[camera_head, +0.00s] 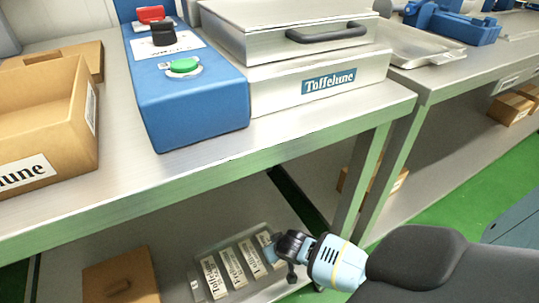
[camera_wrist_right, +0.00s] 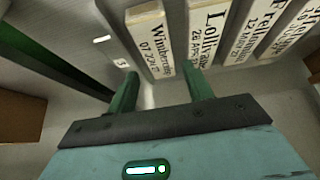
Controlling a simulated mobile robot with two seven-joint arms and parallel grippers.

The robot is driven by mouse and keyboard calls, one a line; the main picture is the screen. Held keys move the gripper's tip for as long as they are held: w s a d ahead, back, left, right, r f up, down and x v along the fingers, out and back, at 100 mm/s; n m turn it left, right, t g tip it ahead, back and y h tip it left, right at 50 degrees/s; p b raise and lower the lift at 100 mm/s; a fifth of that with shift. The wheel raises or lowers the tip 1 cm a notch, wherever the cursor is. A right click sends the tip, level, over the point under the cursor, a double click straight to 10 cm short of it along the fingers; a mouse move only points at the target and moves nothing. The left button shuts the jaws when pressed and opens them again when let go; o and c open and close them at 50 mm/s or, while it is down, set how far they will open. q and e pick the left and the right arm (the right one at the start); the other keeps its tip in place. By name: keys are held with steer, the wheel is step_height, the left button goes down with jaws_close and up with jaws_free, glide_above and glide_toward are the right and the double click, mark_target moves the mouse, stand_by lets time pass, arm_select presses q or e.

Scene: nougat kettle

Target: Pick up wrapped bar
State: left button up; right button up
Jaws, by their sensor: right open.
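Several wrapped bars lie side by side in a shallow metal tray (camera_head: 221,293) on the lower shelf. They have pale wrappers with dark printed lettering, such as one bar (camera_head: 229,268) near the tray's middle. In the right wrist view, the leftmost bar (camera_wrist_right: 150,42) and its neighbour (camera_wrist_right: 207,32) show name and date print. My right gripper (camera_head: 270,246) is over the tray's right end. Its two green fingers (camera_wrist_right: 160,72) are apart near the lower end of the leftmost bar, with nothing visibly held. Whether they touch it cannot be told. My left gripper is out of view.
A brown lidded box (camera_head: 120,278) sits left of the tray. Above are a cardboard box (camera_head: 45,120), a blue control box (camera_head: 185,95) and a metal machine (camera_head: 320,80).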

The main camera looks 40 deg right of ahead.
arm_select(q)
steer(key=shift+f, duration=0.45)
arm_select(e)
steer(key=shift+w+d+f, duration=0.1)
steer(key=shift+w+f, duration=0.2)
steer(key=shift+f, duration=0.25)
steer(key=b+x, duration=0.3)
steer(key=x, duration=0.2)
steer(key=shift+d+b, duration=0.15)
steer(key=shift+b, duration=0.25)
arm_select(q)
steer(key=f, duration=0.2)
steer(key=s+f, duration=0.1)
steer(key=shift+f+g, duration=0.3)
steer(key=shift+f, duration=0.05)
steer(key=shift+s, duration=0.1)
arm_select(e)
steer(key=c, duration=0.8)
steer(key=shift+c, duration=0.2)
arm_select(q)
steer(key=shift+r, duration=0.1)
arm_select(e)
steer(key=shift+r, duration=0.1)
